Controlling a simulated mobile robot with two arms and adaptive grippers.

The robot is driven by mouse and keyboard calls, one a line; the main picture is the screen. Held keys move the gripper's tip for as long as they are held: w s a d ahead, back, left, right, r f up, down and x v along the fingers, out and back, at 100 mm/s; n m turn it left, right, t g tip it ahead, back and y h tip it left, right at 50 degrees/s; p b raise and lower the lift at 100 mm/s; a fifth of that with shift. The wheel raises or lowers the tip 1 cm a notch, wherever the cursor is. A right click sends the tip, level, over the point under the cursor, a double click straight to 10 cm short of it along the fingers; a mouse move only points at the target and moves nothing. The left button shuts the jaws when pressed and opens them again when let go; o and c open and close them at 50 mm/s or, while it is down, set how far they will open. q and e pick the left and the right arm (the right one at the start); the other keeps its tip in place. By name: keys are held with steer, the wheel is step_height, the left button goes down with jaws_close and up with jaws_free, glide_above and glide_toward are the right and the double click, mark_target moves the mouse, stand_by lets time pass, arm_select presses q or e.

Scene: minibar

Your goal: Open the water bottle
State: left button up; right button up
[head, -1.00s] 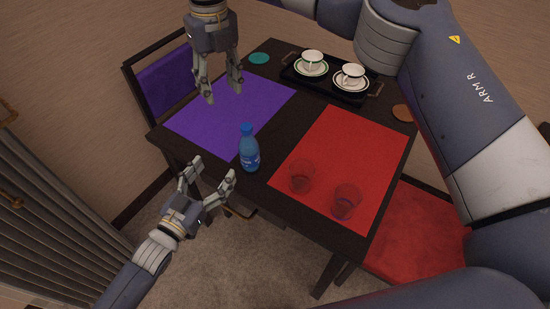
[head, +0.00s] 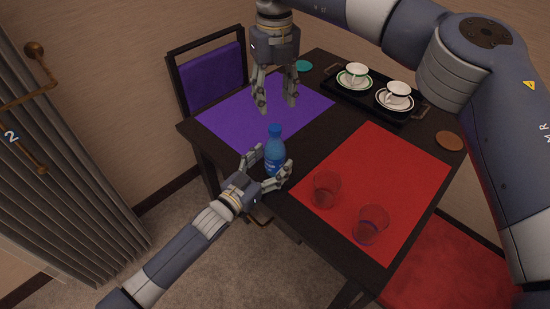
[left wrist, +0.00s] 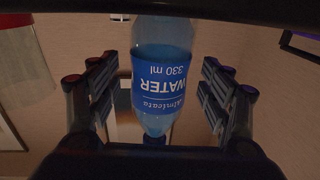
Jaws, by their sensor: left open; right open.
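The blue water bottle (head: 275,150) stands upright on the dark table near its front edge, between the two mats. Its blue cap (head: 275,130) is on. My left gripper (head: 268,165) is open with its fingers on either side of the bottle's body. In the left wrist view the bottle (left wrist: 162,80) appears upside down between the open fingers, with a gap visible on both sides. My right gripper (head: 275,105) is open and empty, pointing down over the purple mat, behind the bottle.
A purple mat (head: 230,120) and a red mat (head: 390,165) lie on the table (head: 345,120). Two clear glasses (head: 325,190) (head: 370,225) stand on the red mat. A black tray (head: 365,107) with two cups is at the back. Teal (head: 304,66) and orange (head: 449,140) coasters lie near the edges.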

mark_target(275, 127)
arm_select(q)
steer(key=shift+x, duration=0.95)
steer(key=shift+c, duration=0.2)
jaws_close()
arm_select(e)
steer(key=m, duration=0.4)
steer(key=shift+m, duration=0.4)
steer(key=m, duration=1.2)
steer(key=shift+m, duration=0.4)
steer(key=shift+f, duration=4)
